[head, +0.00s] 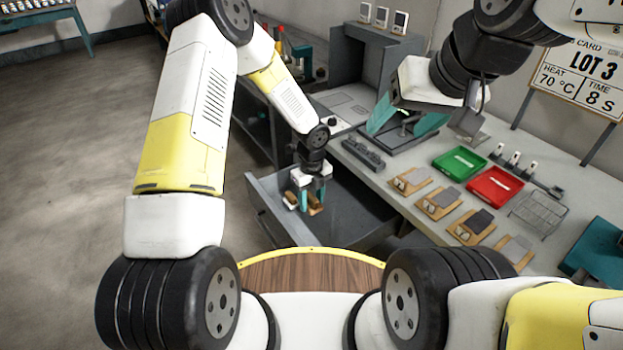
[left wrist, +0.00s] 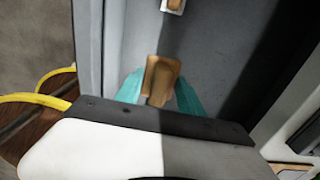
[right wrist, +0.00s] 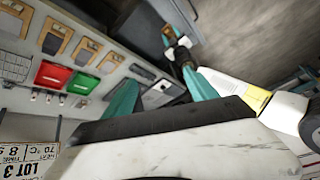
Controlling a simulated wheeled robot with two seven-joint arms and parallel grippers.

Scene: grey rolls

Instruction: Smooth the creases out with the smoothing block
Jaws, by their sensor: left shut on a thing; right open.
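My left gripper (head: 312,198) is down in the open drawer (head: 350,222), shut on a brown wooden block (left wrist: 162,75), which looks like the smoothing block. The block also shows between the teal fingers in the head view. A second brown-and-white item (head: 290,200) lies beside it in the drawer; its edge shows in the left wrist view (left wrist: 173,5). My right gripper (head: 405,122) is open and empty above the back of the counter. Several wooden boards with grey pieces (head: 471,226) lie along the counter's front; creases are too small to make out.
A green tray (head: 460,162) and a red tray (head: 495,184) stand behind the boards. A wire rack (head: 538,212) is at the right. A dark slotted holder (head: 362,152) lies near the counter's left edge. A sign (head: 578,75) stands at the back.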

